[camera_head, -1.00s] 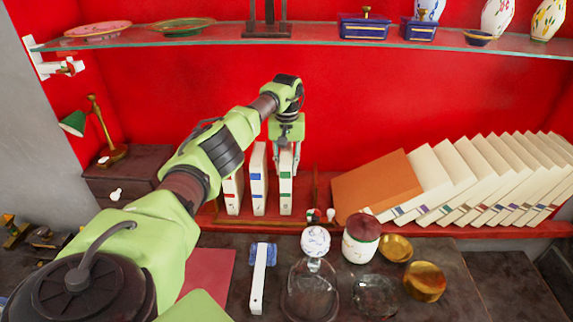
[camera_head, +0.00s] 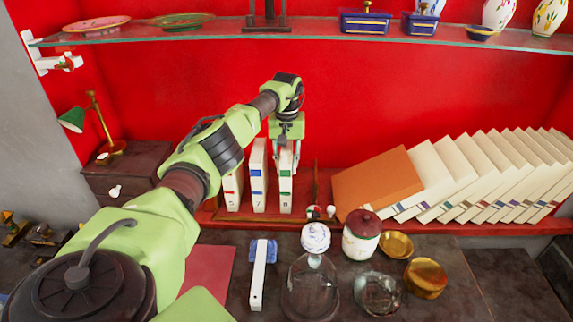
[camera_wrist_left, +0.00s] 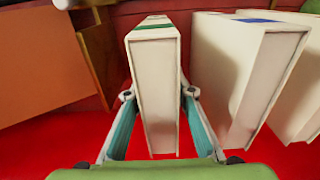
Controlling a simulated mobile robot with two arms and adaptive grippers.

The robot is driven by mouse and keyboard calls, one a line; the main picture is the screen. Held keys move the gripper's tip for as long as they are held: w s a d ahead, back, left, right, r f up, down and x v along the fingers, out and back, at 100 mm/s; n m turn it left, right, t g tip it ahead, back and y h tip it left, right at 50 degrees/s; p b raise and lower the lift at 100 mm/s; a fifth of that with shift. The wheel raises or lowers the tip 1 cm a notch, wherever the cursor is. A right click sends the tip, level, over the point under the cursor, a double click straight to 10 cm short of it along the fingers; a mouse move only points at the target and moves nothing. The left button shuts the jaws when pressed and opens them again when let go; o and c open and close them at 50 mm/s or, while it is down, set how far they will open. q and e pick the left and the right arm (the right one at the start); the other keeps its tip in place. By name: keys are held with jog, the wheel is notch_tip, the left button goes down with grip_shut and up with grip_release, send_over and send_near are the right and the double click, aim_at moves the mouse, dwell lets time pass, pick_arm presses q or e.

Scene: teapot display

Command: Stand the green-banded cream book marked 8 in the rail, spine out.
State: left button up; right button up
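The green-banded cream book (camera_head: 286,192) marked 8 stands upright at the right of the short row in the rail (camera_head: 245,219), its spine facing out. My left gripper (camera_head: 287,162) is directly above it, fingers pointing down on either side of its upper part. In the left wrist view the book (camera_wrist_left: 156,90) stands between the two fingers, with narrow gaps beside it, so the gripper looks open around it. The blue-banded book marked 7 (camera_head: 259,185) and the red-banded book marked 5 (camera_head: 233,193) stand to its left. My right gripper is not in view.
An orange board (camera_head: 378,186) and a row of leaning cream books (camera_head: 490,175) fill the right. A glass shelf (camera_head: 300,37) with pottery runs above. A white-handled brush (camera_head: 258,280), a glass dome (camera_head: 311,287), a lidded jar (camera_head: 361,238) and brass bowls (camera_head: 426,279) crowd the counter in front.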

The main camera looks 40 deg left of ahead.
aim_at(287, 150)
pick_arm(q)
jog(key=o, duration=0.4)
jog(key=shift+r, duration=0.1)
jog(key=shift+o, duration=0.2)
notch_tip(287, 150, up, 8)
jog(key=shift+f, duration=0.25)
